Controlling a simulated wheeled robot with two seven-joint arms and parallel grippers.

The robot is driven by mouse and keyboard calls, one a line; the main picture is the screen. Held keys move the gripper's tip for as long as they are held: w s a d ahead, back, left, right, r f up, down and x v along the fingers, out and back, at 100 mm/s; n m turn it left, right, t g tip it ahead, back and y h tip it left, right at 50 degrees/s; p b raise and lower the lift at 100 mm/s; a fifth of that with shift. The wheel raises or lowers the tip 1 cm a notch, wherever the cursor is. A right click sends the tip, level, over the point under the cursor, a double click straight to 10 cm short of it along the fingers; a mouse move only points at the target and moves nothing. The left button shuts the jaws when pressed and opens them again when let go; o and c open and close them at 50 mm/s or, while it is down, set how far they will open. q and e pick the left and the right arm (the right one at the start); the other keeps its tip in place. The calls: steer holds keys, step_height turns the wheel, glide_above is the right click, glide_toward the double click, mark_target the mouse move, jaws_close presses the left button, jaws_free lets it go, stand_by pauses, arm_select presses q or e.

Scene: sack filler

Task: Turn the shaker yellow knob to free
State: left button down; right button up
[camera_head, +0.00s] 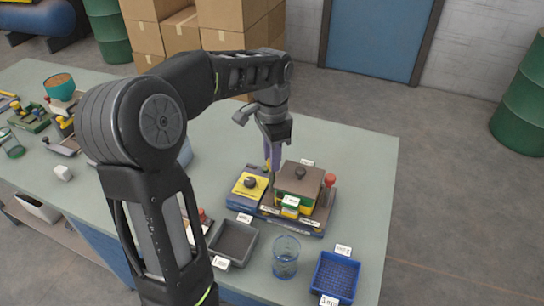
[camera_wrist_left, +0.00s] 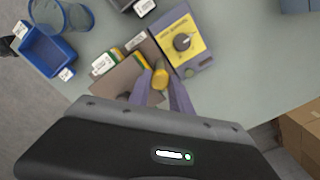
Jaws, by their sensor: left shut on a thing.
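The shaker (camera_head: 296,190) is a low device with a brown block top and a dark round handle, standing on the bench. Its yellow knob (camera_wrist_left: 160,78) sits between the two purple fingers of my left gripper (camera_wrist_left: 161,90) in the left wrist view. My left gripper (camera_head: 272,163) reaches down to the shaker's back left side in the head view and is shut on the knob. There the fingers and wrist mostly hide the knob. Its markings and exact turn cannot be read. My right gripper is not in view.
A box with a yellow plate and a dark dial (camera_head: 250,184) stands close left of the shaker. A red-tipped lever (camera_head: 330,180) rises at its right. A grey tray (camera_head: 233,242), a clear beaker (camera_head: 286,258) and a blue tray (camera_head: 335,277) stand in front. The right bench edge is clear.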

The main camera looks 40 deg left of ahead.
arm_select(q)
steer(key=shift+n, duration=0.3)
steer(key=c, duration=1.2)
jaws_free()
steer(key=shift+o, duration=0.2)
steer(key=shift+r, duration=0.1)
step_height(320, 180, up, 8)
steer(key=shift+f, duration=0.15)
steer(key=shift+f, duration=0.1)
